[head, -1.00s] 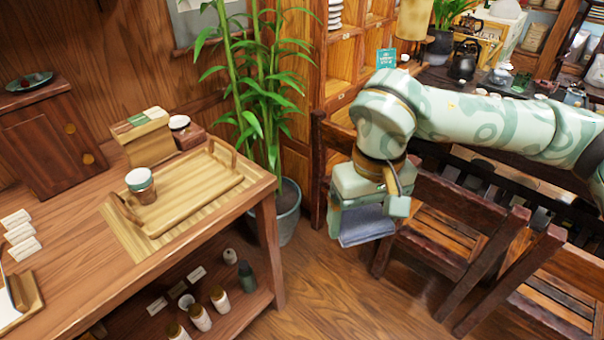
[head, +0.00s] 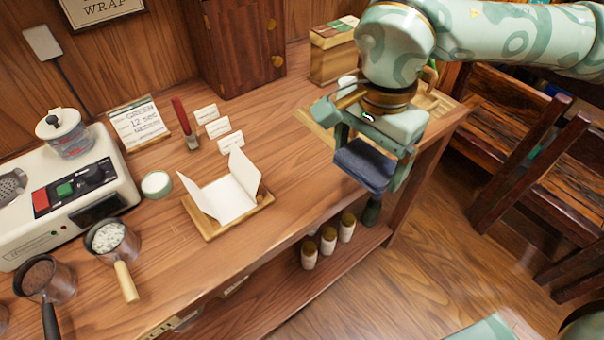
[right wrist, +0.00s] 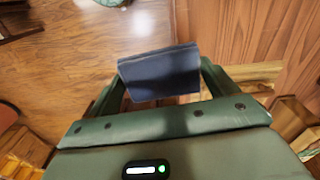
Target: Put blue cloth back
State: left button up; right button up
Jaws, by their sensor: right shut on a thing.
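The blue cloth (head: 362,166) is a folded dark blue piece held in my right gripper (head: 370,152), near the front edge of the wooden counter (head: 290,110) in the head view. In the right wrist view the cloth (right wrist: 160,75) sits between the two fingers of the right gripper (right wrist: 162,88), which is shut on it. It appears to be held in the air, with floor and counter wood behind it. A green and pale arm reaches in from the right to this gripper. My left gripper does not show.
A wooden tray with folded white paper (head: 232,198) lies on the counter. A cream machine (head: 75,190) and two handled pans stand at the left. Small white cards (head: 218,127) and a red-handled tool (head: 184,122) stand behind. Several bottles (head: 328,240) are on the lower shelf.

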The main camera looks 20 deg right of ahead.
jog(key=shift+w+f+m, duration=0.2)
jog(key=shift+f+m, duration=0.15)
jog(key=shift+m, duration=0.05)
jog(key=w+a+f+b, duration=0.3)
jog(key=w+f+b, duration=0.1)
jog(key=w, duration=0.4)
jog(key=b, duration=0.2)
send_over(308, 172)
jog(key=f, duration=0.4)
jog(key=shift+s+d+f, duration=0.15)
jog(key=shift+s+f, duration=0.15)
jog(key=shift+f, duration=0.05)
jog(key=shift+w+f, duration=0.15)
jog(key=f+b, duration=0.1)
jog(key=f, duration=0.1)
jog(key=f+b, duration=0.1)
jog(key=f, duration=0.1)
jog(key=shift+w, duration=0.2)
jog(key=shift+c, duration=0.4)
jog(key=shift+r, duration=0.25)
jog(key=o, duration=0.8)
jog(key=shift+f, duration=0.15)
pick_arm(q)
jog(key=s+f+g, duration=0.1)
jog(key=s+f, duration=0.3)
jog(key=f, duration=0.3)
